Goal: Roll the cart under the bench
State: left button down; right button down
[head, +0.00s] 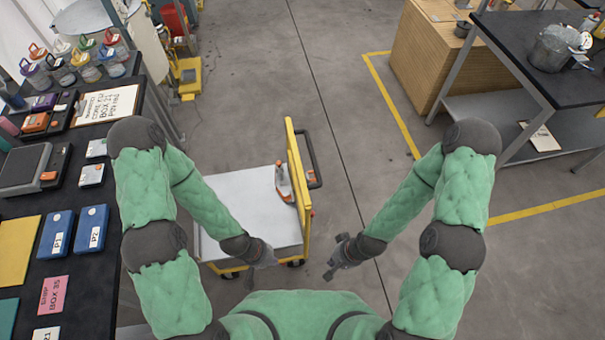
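The cart (235,195) stands on the floor in front of me, with a pale flat deck and a yellow frame (294,165) on its right end. A dark handle (313,165) sticks out from that frame. My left gripper (266,257) is over the near right part of the deck; its fingers are too small to read. My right gripper (333,262) is right of the cart, apart from the handle; its fingers look spread and empty. A black-topped bench (500,30) with an open frame and low shelf is at the upper right. Another black bench (95,255) runs along the left.
An orange and grey tool (284,183) is on the cart by the frame. Yellow floor tape (400,118) borders the right bench, and a wooden cabinet (425,60) stands beside it. The left bench holds jars, boxes and a scale. Open floor lies ahead and to the right.

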aim_at(251, 197)
jog(key=i+l+u, duration=0.1)
jog(key=l+u, duration=0.35)
jog(key=l, duration=0.25)
jog(key=l+u, duration=0.45)
jog(key=l, duration=0.3)
jog(key=i+j+u, duration=0.1)
jog(key=j+u, duration=0.15)
jog(key=i+j+u, duration=0.15)
jog(key=j+u, duration=0.15)
jog(key=j, duration=0.1)
